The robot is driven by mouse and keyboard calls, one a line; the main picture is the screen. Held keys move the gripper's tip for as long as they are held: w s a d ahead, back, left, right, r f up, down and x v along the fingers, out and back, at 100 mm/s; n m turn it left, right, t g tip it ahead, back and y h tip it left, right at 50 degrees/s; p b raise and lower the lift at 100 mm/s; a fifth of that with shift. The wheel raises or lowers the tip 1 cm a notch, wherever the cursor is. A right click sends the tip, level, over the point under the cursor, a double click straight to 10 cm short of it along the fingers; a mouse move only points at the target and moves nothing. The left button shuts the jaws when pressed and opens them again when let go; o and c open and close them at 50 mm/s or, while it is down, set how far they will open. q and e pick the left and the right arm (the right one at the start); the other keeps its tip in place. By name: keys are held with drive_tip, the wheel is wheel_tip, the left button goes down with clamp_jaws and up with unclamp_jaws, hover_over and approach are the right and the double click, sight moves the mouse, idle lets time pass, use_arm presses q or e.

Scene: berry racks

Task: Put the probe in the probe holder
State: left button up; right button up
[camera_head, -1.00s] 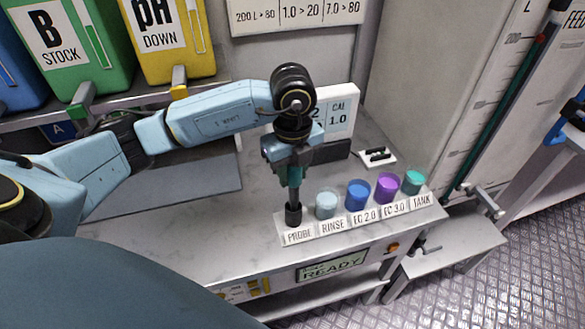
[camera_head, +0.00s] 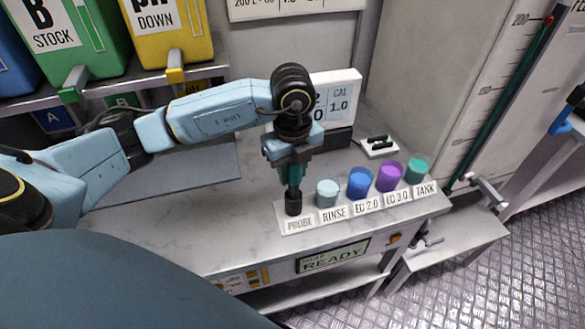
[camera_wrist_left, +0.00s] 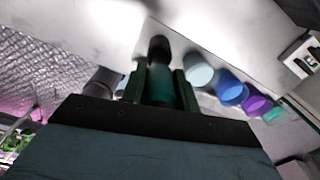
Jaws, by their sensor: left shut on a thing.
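The teal probe (camera_head: 292,176) is upright in my left gripper (camera_head: 291,168), which is shut on it above the counter's front strip. Directly below is the black probe holder (camera_head: 293,204), a short dark cylinder behind the PROBE label. The probe's lower end meets the holder's top in the head view; how deep it sits inside, I cannot tell. In the left wrist view the probe (camera_wrist_left: 160,88) lies between the two dark green fingers, with the black holder (camera_wrist_left: 158,46) at its far end. My right gripper is not in view.
Right of the holder stand the pale rinse cup (camera_head: 327,193), blue cup (camera_head: 359,184), purple cup (camera_head: 389,178) and teal tank cup (camera_head: 417,170). Behind is a CAL display (camera_head: 340,97) and a small tray (camera_head: 378,147). The counter left of the arm is clear.

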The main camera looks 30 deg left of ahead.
use_arm(q)
drive_tip(key=shift+f, duration=0.3)
drive_tip(key=o, duration=1.1)
wheel_tip(320, 180, up, 12)
drive_tip(key=shift+r+p, duration=0.3)
drive_tip(key=shift+r, duration=0.45)
